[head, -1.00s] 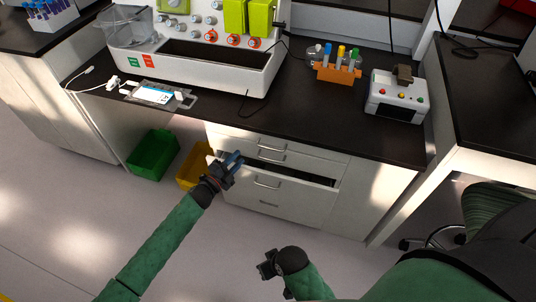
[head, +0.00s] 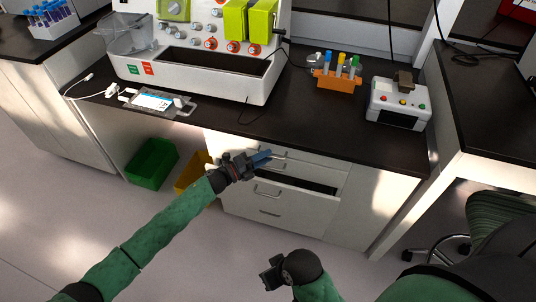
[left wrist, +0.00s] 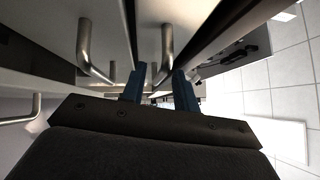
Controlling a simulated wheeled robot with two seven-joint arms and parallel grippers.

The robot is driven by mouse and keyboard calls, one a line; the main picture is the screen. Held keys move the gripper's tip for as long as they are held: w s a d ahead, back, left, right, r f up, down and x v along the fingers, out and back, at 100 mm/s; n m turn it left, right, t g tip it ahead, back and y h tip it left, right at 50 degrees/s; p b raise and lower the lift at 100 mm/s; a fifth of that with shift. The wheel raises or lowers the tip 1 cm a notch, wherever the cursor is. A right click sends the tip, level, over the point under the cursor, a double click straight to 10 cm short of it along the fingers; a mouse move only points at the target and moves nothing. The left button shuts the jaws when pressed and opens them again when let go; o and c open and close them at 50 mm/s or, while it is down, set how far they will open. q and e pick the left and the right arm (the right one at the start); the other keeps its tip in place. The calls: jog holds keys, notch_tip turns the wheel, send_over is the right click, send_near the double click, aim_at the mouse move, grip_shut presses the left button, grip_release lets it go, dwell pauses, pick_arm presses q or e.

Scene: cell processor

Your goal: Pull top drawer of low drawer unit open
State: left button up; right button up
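The low drawer unit (head: 318,206) stands under the dark bench, with a stack of white drawer fronts and metal handles. The top drawer (head: 308,160) looks closed, its front just below the bench edge. A lower drawer (head: 290,197) stands partly open, with a dark gap above its front. My left gripper (head: 266,157) is open at the upper drawer handles, its blue fingers pointing right. In the left wrist view, one handle (left wrist: 166,48) shows between the two blue fingers (left wrist: 160,88); contact cannot be told. My right gripper (head: 269,275) hangs low in front of the unit, apart from it.
Green (head: 152,163) and yellow (head: 192,175) bins stand on the floor left of the unit. The bench (head: 320,120) carries a white machine (head: 190,80), an orange tube rack (head: 338,80) and a small white device (head: 398,104). A chair (head: 490,215) stands at the right. Floor before the unit is clear.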

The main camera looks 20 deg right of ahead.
pick_arm(q)
jog(key=shift+x, duration=0.75)
pick_arm(e)
jog(key=shift+s+d+r, duration=0.15)
jog(key=shift+d+r, duration=0.05)
jog(key=shift+d, duration=0.05)
pick_arm(q)
jog(key=shift+c, duration=0.4)
grip_shut()
